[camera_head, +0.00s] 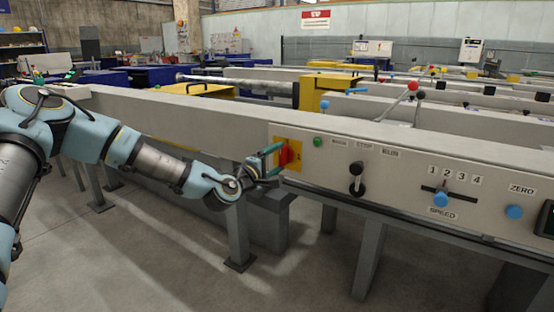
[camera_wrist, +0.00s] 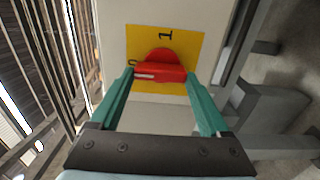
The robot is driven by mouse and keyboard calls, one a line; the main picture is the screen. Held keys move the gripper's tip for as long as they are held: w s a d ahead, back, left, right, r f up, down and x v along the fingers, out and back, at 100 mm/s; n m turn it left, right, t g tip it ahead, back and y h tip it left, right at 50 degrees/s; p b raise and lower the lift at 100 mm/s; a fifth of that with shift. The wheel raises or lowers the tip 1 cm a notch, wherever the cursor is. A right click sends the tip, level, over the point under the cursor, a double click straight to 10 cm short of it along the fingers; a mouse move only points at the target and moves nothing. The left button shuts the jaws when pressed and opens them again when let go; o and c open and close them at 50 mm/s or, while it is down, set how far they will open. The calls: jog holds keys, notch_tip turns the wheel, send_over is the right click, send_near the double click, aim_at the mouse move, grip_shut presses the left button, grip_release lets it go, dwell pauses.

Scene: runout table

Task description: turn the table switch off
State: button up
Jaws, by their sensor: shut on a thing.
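The table switch is a red rotary knob (camera_head: 284,154) on a yellow plate (camera_head: 294,146) on the front face of the long grey table. In the wrist view the red knob (camera_wrist: 160,68) sits on the yellow plate (camera_wrist: 188,42), with a "1" above it and a partly hidden mark, seemingly "0", at its left. The knob's bar lies across the picture, slightly tilted. My gripper (camera_head: 276,162) is at the knob, with its green fingers on either side. In the wrist view my gripper (camera_wrist: 160,75) is shut on the knob's bar.
Right of the switch are a green button (camera_head: 318,142), a black-knobbed lever (camera_head: 357,178), a blue speed slider (camera_head: 440,199) and a blue zero button (camera_head: 514,212). Table legs (camera_head: 369,255) stand below. The floor in front (camera_head: 170,265) is clear.

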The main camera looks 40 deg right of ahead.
dwell(0.3)
jog(key=o, duration=1.2)
jog(key=shift+a, duration=0.1)
jog(key=v, duration=1)
jog(key=shift+s+a+p, duration=0.1)
jog(key=shift+a+p, duration=0.2)
jog(key=shift+p, duration=0.05)
